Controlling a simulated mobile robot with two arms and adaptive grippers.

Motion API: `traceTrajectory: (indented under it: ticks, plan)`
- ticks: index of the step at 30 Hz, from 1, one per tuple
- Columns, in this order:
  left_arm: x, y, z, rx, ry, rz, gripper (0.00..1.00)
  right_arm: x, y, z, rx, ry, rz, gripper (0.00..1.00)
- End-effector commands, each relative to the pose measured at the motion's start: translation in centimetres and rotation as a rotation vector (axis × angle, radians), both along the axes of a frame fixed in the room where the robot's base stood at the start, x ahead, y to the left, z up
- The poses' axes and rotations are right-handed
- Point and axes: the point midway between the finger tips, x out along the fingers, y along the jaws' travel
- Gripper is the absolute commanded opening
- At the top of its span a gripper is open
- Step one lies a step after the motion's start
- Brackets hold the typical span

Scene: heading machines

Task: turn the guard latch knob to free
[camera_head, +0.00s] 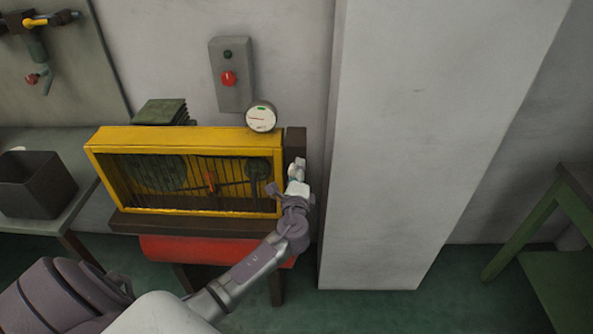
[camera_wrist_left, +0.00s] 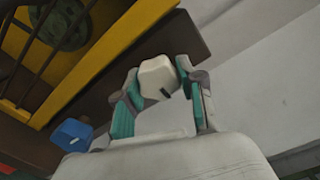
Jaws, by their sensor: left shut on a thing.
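The guard is a yellow frame (camera_head: 190,139) with dark bars, with its right side by my gripper in the head view. A cream faceted knob (camera_wrist_left: 158,79) with a short dark mark on its face shows in the left wrist view, beside the yellow frame (camera_wrist_left: 122,38). I take it for the guard latch knob. My left gripper (camera_head: 296,190) is at the guard's right end. Its teal-padded fingers are shut on the cream knob, one on each side. The knob is mostly hidden by the gripper in the head view. My right gripper is not in view.
A blue knob (camera_wrist_left: 72,134) sits to the left in the wrist view. A round gauge (camera_head: 261,117) stands above the guard, below a wall box with a red button (camera_head: 228,79). A pale pillar (camera_head: 410,150) rises close to the right. A dark bin (camera_head: 42,185) stands left.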

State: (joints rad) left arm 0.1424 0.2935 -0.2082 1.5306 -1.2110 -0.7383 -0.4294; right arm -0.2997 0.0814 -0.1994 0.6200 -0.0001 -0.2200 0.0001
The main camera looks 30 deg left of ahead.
Motion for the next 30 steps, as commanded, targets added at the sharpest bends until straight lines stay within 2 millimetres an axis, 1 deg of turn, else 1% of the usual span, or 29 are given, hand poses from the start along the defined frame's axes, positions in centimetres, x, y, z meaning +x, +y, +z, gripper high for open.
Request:
traceTrajectory:
  ticks: [13,14,15,18,26,30]
  plan:
    - [-0.01,-0.1,-0.14,0.009,0.008,-0.002,0.04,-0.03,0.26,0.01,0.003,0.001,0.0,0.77]
    - [-0.01,-0.1,-0.14,0.009,0.008,-0.002,0.42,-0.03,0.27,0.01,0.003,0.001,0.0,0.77]
    - [-0.01,-0.1,-0.14,0.009,0.008,-0.002,0.49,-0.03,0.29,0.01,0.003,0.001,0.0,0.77]
    - [-0.01,-0.08,-0.12,0.009,0.007,-0.002,0.65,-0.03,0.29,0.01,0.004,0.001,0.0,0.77]
    - [-0.02,-0.03,-0.06,0.008,0.006,-0.001,0.65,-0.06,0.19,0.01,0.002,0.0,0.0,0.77]
    - [-0.6,-0.41,-0.13,0.008,0.007,-0.002,0.65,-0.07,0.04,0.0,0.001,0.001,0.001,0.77]
